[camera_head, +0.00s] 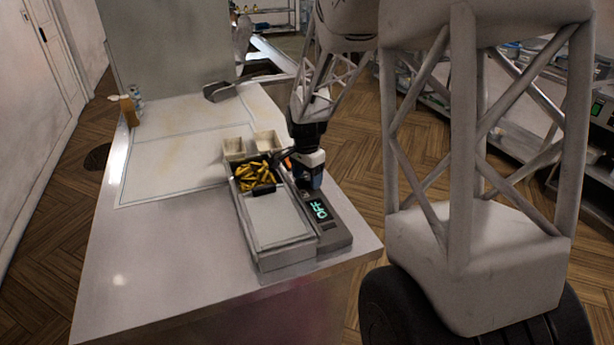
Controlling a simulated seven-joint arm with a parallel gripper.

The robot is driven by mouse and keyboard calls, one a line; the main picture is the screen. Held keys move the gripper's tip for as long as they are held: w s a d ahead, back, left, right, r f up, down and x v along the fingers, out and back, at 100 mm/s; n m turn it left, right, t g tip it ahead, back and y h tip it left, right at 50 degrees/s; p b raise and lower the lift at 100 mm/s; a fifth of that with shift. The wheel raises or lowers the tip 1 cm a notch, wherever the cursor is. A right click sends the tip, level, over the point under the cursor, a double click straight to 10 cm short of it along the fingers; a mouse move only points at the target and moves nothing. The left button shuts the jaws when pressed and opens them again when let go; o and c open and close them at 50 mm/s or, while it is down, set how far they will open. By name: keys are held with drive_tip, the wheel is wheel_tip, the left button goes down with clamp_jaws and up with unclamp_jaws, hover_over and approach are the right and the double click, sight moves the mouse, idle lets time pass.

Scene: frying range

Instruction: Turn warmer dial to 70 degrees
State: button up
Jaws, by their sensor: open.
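The warmer (285,256) is a grey box unit on the metal counter. Its side panel carries a lit display (318,209) that reads OFF. My gripper (305,180) points down over the far end of that panel, just beyond the display. Its fingers are hard to make out at this size, but it is open. The dial cannot be seen clearly; my gripper covers that part of the panel. I cannot tell whether the fingers touch the dial. A small orange spot shows beside the gripper, too small to identify.
Yellow fried pieces (255,176) lie in the warmer's open bin, beside its closed lid (279,220). Two small empty containers (266,141) stand behind. The counter (170,245) is clear to the left. A metal scoop (222,91) and a bottle (136,95) stand farther back.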

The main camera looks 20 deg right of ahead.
drive_tip(key=c, duration=0.9)
drive_tip(key=shift+n, duration=0.5)
drive_tip(key=n, duration=1.1)
drive_tip(key=shift+a, duration=0.1)
drive_tip(key=o, duration=0.9)
drive_tip(key=shift+r, duration=0.1)
